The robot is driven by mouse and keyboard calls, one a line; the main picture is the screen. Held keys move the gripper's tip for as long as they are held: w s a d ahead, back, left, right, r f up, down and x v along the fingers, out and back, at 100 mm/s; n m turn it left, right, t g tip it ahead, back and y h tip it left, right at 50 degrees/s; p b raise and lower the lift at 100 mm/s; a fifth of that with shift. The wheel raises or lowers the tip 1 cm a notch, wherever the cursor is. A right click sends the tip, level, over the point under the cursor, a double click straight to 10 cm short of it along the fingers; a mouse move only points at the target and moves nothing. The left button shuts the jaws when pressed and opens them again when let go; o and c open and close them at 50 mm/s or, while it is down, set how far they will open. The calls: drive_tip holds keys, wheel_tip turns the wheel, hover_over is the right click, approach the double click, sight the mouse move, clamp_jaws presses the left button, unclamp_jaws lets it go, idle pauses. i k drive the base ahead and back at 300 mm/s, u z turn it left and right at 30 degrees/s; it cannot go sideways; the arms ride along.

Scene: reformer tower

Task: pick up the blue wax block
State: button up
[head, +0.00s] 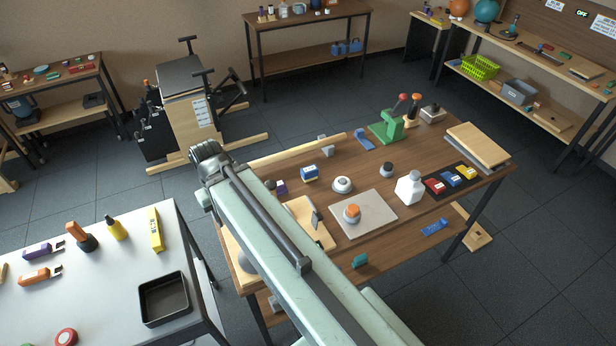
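Several small blocks with pale labels lie on a black mat (436,194) at the right of the wooden workbench (400,239). The blue block (453,176) lies between a red block (434,186) and a yellow block (467,171). It looks like the blue wax block, but its label is too small to read. Another blue block (309,173) with a pale band lies near the bench's middle. My arm crosses the front left of the bench, well left of the mat. My gripper cannot be made out.
A grey plate (374,222) with an orange-topped item lies in front. A white table (100,281) is at left.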

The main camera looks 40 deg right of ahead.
sight(309, 173)
drive_tip(key=z, duration=0.1)
drive_tip(key=k, duration=0.25)
drive_tip(key=u, duration=1.65)
drive_tip(key=k, duration=0.85)
drive_tip(key=z, duration=1.95)
drive_tip(key=i, duration=1)
